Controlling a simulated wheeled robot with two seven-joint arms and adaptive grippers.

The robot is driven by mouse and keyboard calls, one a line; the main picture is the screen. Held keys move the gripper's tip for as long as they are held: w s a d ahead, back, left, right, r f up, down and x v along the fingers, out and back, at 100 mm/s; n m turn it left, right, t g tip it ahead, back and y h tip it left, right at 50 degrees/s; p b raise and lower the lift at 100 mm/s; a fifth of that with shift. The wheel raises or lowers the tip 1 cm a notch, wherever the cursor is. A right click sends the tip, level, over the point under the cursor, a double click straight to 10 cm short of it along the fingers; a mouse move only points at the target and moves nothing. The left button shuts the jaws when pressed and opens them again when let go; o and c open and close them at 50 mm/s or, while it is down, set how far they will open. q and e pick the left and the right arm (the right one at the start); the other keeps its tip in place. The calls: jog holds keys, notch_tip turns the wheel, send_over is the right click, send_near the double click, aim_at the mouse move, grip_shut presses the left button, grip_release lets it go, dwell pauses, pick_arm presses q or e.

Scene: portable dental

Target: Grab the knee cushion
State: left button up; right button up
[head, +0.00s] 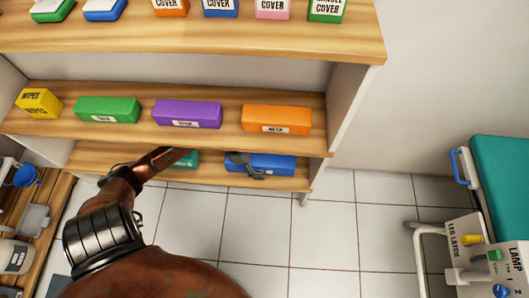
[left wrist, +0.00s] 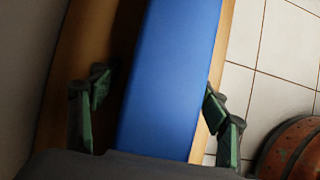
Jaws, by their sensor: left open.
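A long blue cushion (head: 274,163) lies on the bottom shelf at the right, partly behind my left gripper. Any label on it cannot be read, so I cannot tell whether it is the knee cushion. My left gripper (head: 247,168) is at its left part. In the left wrist view the blue cushion (left wrist: 172,75) runs between the two green-padded fingers of the open left gripper (left wrist: 155,112). There are gaps at both fingers, wider on the left. My right gripper is not in view.
A teal cushion (head: 186,159) lies left on the bottom shelf, partly behind my arm. Above, the middle shelf holds a green cushion (head: 107,110), a purple one (head: 187,114), an orange one labelled NECK (head: 277,119) and a yellow wipes box (head: 39,103). The tiled floor (head: 345,235) is clear.

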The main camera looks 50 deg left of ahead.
pick_arm(q)
jog(key=shift+r, duration=0.1)
jog(key=shift+c, duration=0.3)
jog(key=c, duration=1.3)
jog(key=shift+c, duration=0.3)
jog(key=shift+w+r, duration=0.1)
jog(key=shift+r, duration=0.05)
